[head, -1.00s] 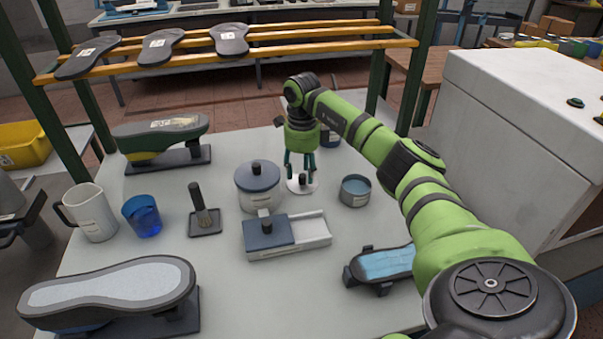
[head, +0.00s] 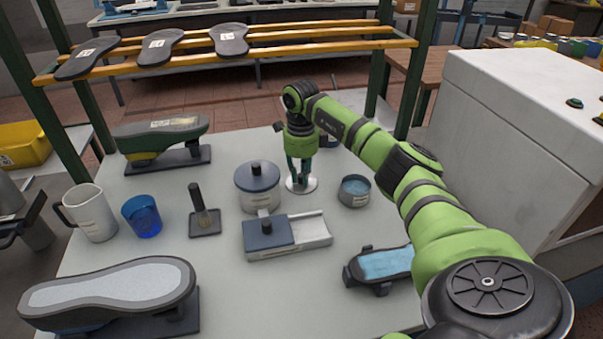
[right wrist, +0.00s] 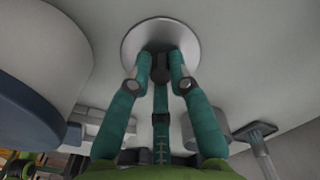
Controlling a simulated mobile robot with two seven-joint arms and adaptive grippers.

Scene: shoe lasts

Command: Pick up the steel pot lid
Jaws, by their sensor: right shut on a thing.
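The steel pot lid is a small pale disc (head: 303,187) with a dark knob, on the table just right of the blue-lidded pot. In the right wrist view the lid (right wrist: 135,40) shows as a bright round plate with its black knob (right wrist: 160,70) between the fingers. My right gripper (head: 300,180) points down over the lid, its teal fingers shut on the knob. I cannot tell whether the lid is touching the table. My left gripper is not in view.
The blue-lidded pot (head: 259,198) stands close left of the lid, and an open grey tin (head: 354,190) stands to the right. A box with a sliding blue cover (head: 270,236) lies in front. A blue cup (head: 142,216) and white jug (head: 90,212) stand at left.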

